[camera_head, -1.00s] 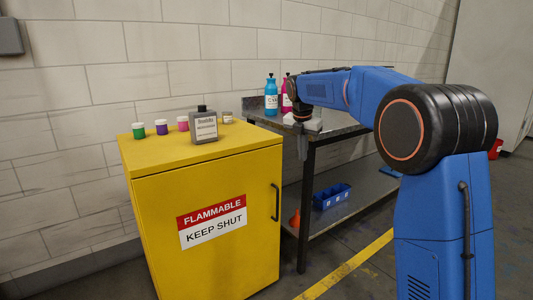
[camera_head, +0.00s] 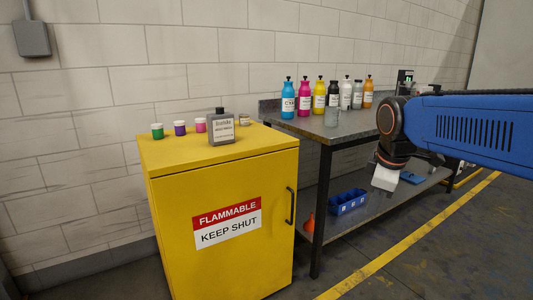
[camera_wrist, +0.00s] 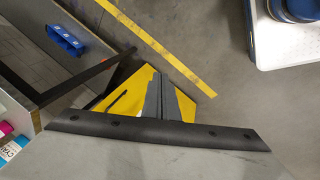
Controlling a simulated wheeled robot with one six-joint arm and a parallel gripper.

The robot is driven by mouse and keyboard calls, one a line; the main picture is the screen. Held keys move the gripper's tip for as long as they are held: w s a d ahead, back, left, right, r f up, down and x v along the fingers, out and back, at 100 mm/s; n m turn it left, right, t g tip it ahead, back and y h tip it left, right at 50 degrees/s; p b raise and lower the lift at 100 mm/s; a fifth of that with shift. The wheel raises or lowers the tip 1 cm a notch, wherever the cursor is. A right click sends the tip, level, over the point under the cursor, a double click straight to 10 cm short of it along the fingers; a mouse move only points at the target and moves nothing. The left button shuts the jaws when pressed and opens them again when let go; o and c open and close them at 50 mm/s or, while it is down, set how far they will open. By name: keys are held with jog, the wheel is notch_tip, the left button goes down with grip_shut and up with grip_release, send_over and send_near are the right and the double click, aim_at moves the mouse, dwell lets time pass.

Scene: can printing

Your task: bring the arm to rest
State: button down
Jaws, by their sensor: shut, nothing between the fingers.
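My gripper (camera_head: 384,178) hangs below my blue arm at the right of the head view, in front of the workbench and clear of it.
The yellow cabinet (camera_head: 225,255) carries a grey bottle (camera_head: 221,133) and several small jars. The workbench (camera_head: 345,130) holds several coloured bottles and a clear jar. A blue bin (camera_head: 348,202) and an orange funnel (camera_head: 309,224) are on its lower shelf. Floor right of it is open.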

jog(key=s+d+f+m, duration=0.1)
jog(key=s+f+m, duration=0.5)
jog(key=s, duration=0.4)
jog(key=s+f+m+t, duration=0.1)
jog(key=s+f+m, duration=0.5)
jog(key=s, duration=0.4)
jog(key=shift+s+d+f, duration=0.2)
jog(key=shift+d+f, duration=0.15)
